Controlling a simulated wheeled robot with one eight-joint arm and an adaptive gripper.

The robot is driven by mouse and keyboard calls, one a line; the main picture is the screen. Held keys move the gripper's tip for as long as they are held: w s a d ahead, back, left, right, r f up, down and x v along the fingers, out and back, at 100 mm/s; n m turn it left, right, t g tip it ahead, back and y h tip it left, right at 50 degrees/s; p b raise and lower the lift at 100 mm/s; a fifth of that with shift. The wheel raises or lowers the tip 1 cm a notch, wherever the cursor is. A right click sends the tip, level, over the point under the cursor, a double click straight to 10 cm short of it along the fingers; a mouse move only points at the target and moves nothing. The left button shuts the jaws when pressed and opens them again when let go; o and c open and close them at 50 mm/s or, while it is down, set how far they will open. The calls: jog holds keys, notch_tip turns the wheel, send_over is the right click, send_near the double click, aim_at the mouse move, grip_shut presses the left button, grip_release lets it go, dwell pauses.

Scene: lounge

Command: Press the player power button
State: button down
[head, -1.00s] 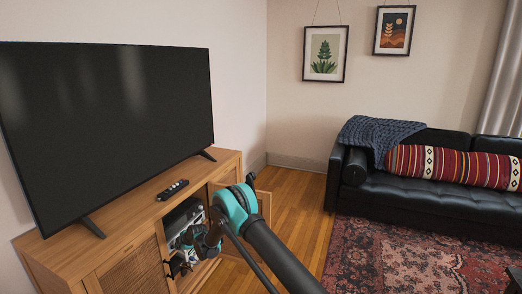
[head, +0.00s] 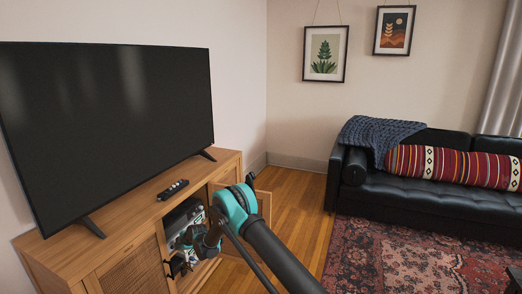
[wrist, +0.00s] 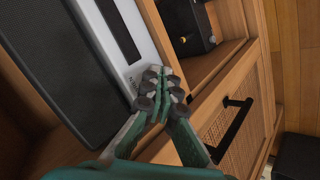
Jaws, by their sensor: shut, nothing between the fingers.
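A pale silver device (wrist: 145,38) with a long dark window in its front and small dark marks near one end shows in the wrist view; it looks like the player, and its top is dark. In the head view the cabinet's open bay holds electronics (head: 183,217), partly behind my arm. My gripper (wrist: 163,76) is shut and empty, with its fingertips right by the marked end of the silver front. I cannot tell whether they touch it. The power button is not clearly visible; the fingers may cover it. In the head view my gripper (head: 176,265) is small and dark at the bay.
An open cabinet door (head: 262,205) stands right of my arm. A black box with a gold knob (wrist: 186,25) sits beyond a wooden divider.

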jog(key=s+d, duration=0.2)
jog(key=d, duration=0.3)
jog(key=shift+s+d, duration=0.15)
jog(key=shift+d, duration=0.2)
